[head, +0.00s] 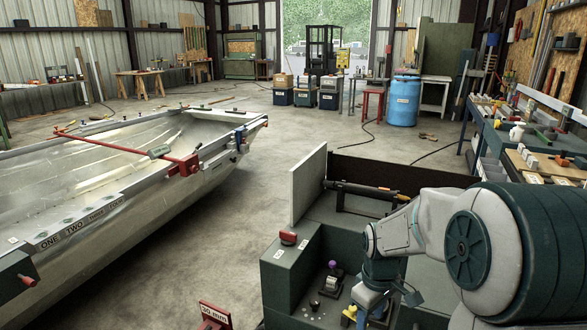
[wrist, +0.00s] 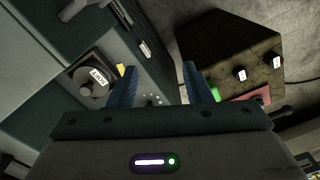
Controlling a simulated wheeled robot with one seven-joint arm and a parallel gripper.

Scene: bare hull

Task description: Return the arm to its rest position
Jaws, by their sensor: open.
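My arm (head: 460,240) shows at the lower right of the head view, bent, with its wrist pointing down over a dark green deck. My gripper (wrist: 158,80) shows in the wrist view with its two blue fingers spread apart and nothing between them. In the head view the gripper is low, partly hidden by the arm's own links. In the wrist view a round dial with a white label (wrist: 99,76) lies left of the fingers, and a dark box with two white tags (wrist: 228,50) lies to the right. I cannot tell whether the fingers touch anything.
The open metal hull (head: 95,180) fills the left, with a red bar (head: 125,147) across it. A dark green box (head: 290,265) stands left of my wrist. A cluttered workbench (head: 545,150) is at right, a blue barrel (head: 404,100) behind.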

